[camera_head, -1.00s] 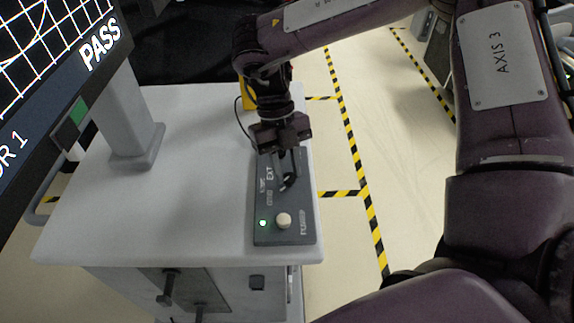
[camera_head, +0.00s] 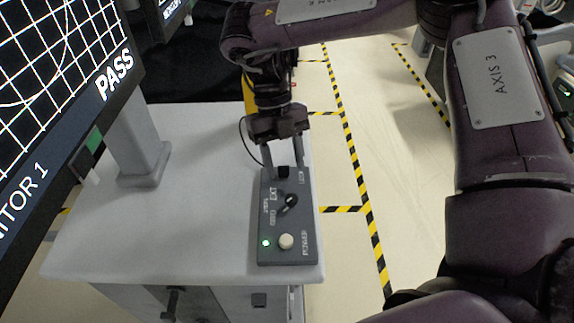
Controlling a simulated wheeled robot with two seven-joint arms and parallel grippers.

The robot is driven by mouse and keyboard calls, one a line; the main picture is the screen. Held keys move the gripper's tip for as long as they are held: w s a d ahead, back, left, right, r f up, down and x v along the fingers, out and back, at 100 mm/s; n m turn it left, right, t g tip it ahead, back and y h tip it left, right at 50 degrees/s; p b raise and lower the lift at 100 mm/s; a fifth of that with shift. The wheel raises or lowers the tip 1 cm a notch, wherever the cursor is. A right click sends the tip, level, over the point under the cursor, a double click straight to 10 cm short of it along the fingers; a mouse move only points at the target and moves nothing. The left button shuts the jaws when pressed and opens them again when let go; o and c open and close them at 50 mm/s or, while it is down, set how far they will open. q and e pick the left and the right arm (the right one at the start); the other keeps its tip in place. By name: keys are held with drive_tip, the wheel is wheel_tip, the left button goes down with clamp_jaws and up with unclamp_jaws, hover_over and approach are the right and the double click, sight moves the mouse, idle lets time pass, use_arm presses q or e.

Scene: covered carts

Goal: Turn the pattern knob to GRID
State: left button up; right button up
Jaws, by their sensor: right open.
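The dark grey control box (camera_head: 262,228) lies on the cart's right side. Its black pattern knob (camera_head: 290,201) shows uncovered, with its bar slanting from lower left to upper right. EXT reads clearly to its left; the smaller labels are hard to read, so I cannot tell which one it points to. My right gripper (camera_head: 284,166) is open, its fingers apart over the box's far end, clear of the knob. A small black block shows between the fingertips. The monitor (camera_head: 42,205) at left shows a white grid with a curve and the word PASS. My left gripper is not in view.
A white power button (camera_head: 286,241) and a lit green lamp (camera_head: 265,243) sit at the box's near end. The white cart top (camera_head: 190,230) is clear left of the box. A grey monitor post (camera_head: 140,140) stands on it. Yellow-black tape marks the floor.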

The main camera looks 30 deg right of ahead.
drive_tip(key=shift+w+r+p, duration=0.15)
drive_tip(key=shift+r+p, duration=0.35)
